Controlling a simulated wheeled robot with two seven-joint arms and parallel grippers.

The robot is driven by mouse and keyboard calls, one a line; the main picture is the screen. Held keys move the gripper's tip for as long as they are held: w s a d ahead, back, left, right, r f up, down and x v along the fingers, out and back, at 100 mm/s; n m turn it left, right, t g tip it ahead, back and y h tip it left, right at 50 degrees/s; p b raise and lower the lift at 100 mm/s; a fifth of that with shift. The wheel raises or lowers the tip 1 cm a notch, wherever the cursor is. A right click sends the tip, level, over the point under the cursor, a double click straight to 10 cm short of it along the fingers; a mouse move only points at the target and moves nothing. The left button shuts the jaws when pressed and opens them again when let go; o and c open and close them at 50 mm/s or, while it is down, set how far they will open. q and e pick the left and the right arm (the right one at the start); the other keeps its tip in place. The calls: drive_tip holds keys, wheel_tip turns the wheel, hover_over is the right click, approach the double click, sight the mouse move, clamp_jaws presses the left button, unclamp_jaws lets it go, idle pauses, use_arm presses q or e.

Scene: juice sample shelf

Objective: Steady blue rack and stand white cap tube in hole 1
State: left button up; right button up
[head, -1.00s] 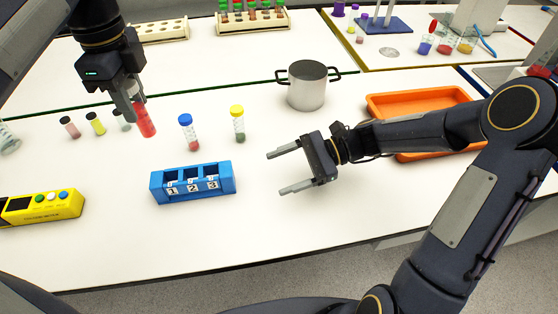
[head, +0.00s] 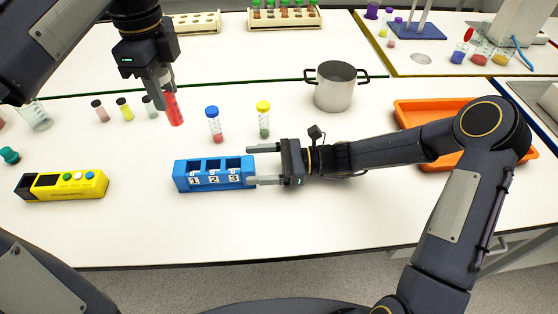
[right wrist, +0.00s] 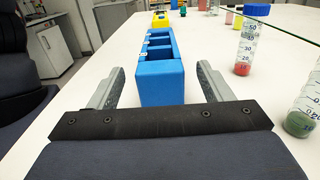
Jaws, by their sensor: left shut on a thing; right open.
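The blue rack (head: 215,182) stands on the white table, with holes labelled 1, 2 and 3 from left to right. It also shows in the right wrist view (right wrist: 160,83). No tube shows in its holes. My left gripper (head: 164,92) is shut on a tube with red contents (head: 174,109), behind and left of the rack. The gripper covers much of the tube's upper part, so its cap is not clear. My right gripper (head: 250,166) is open at the rack's right end, its fingers on either side; a gap shows beside each finger in the wrist view.
A blue-capped tube (head: 214,125) and a yellow-capped tube (head: 263,119) stand behind the rack. Several small tubes stand further left. A yellow device (head: 62,185) lies left of the rack. A pot (head: 334,88) and an orange tray (head: 420,106) are at right.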

drive_tip(key=shift+a, duration=1)
drive_tip(key=c, duration=1.2)
use_arm(q)
wheel_tip(320, 180, down, 13)
drive_tip(key=shift+r+n, duration=0.2)
drive_tip(key=shift+n, duration=0.1)
use_arm(e)
drive_tip(key=shift+o, duration=0.2)
